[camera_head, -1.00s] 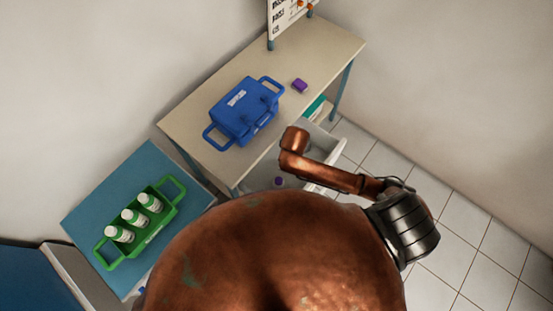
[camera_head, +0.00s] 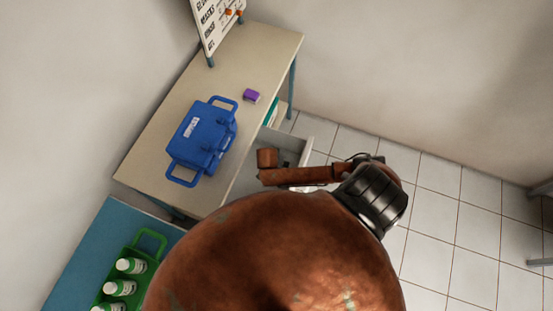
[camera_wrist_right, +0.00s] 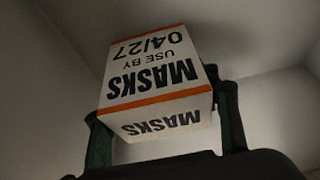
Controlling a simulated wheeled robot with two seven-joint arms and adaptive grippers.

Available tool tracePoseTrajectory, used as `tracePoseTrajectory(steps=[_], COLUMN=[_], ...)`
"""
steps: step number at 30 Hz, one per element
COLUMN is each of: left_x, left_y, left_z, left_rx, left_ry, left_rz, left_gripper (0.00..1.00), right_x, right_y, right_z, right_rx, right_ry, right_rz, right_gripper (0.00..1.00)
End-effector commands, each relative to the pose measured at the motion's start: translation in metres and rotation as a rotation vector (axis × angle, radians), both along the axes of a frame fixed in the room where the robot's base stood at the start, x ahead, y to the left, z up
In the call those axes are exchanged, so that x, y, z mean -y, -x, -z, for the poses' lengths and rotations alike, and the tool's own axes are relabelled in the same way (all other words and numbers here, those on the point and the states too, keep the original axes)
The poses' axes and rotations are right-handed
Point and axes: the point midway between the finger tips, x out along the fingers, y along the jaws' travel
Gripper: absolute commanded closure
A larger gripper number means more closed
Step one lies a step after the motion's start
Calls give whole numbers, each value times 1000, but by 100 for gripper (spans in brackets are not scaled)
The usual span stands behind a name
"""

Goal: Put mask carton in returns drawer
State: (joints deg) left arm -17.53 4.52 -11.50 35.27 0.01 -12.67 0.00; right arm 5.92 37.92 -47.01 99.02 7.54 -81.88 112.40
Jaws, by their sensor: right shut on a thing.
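The mask carton (camera_wrist_right: 158,82) is white with orange bands and black "MASKS" and "USE BY 04/27" lettering, upside down in the right wrist view. My right gripper (camera_wrist_right: 165,125) is shut on it, a dark finger on each side. In the head view, my copper arm hides much of the open drawer (camera_head: 304,152) under the beige table. I cannot make out the carton or the right gripper there, nor tell whether the carton is over or inside the drawer. My left gripper is not in view.
A blue case (camera_head: 203,140) and a small purple box (camera_head: 251,96) are on the beige table (camera_head: 165,125). A lettered board (camera_head: 212,25) stands at its back. A green carrier (camera_head: 150,243) with white bottles is on the blue table (camera_head: 80,245).

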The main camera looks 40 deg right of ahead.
Motion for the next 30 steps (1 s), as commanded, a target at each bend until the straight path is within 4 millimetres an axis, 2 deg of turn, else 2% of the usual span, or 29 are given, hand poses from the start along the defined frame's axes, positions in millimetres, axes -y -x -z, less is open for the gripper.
tracePoseTrajectory(steps=[3,6,11,15,16,23,30], left_x=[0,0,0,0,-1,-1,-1], left_y=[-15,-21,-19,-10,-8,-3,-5], left_z=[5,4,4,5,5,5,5], left_rx=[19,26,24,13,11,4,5], left_ry=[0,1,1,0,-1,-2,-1], left_rz=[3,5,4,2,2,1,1], left_gripper=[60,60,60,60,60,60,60], right_x=[1,1,1,1,1,2,2], right_y=[0,0,1,1,1,1,1], right_z=[18,21,20,24,23,23,23], right_rx=[-1,0,0,-1,0,-1,-1], right_ry=[2,1,0,1,1,1,1], right_rz=[1,1,1,3,3,3,3], right_gripper=[70,70,70,70,42,27,27])
